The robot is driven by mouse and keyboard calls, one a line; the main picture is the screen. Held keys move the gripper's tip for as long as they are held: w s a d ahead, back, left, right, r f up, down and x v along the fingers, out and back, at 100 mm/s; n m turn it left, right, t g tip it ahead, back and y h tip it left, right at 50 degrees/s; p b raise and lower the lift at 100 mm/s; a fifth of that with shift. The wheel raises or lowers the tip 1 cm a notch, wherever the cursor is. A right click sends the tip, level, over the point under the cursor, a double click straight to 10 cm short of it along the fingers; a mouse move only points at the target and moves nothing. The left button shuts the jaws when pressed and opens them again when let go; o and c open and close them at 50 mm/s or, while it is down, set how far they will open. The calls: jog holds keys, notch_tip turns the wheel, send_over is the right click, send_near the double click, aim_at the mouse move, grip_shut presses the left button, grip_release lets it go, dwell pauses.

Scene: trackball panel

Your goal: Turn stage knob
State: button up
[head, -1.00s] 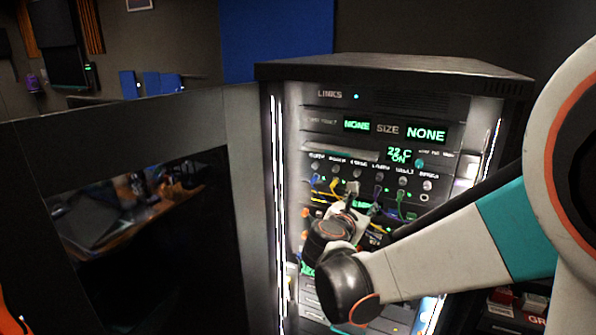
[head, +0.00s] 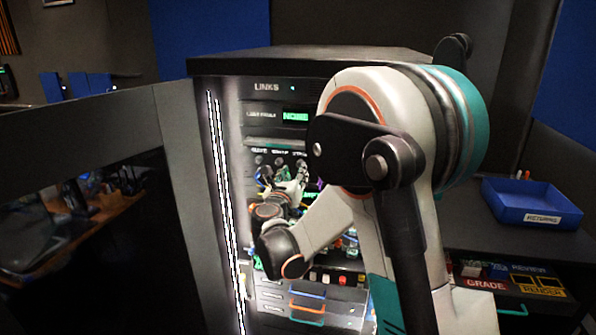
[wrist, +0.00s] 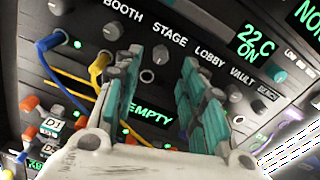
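The small grey stage knob (wrist: 160,55) sits just below the STAGE label on the dark panel in the wrist view. My gripper (wrist: 162,60) is open, with its teal-padded fingers apart to the left and right of this knob. I cannot tell whether the fingertips reach around the knob or stop short of it. The booth knob (wrist: 112,31) is just left of the left finger. The lobby knob is hidden behind the right finger. In the head view my gripper (head: 294,184) is at the knob row, small and partly hidden by my arm.
Blue (wrist: 52,41) and yellow (wrist: 98,68) cables plug in left of my gripper. The vault knob (wrist: 235,93) is to the right. In the head view, a blue tray (head: 530,205) sits on the right counter. A dark door panel (head: 90,185) stands left of the rack.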

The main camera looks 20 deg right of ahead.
jog(key=shift+b+x, duration=0.3)
jog(key=shift+x, duration=2.25)
grip_shut()
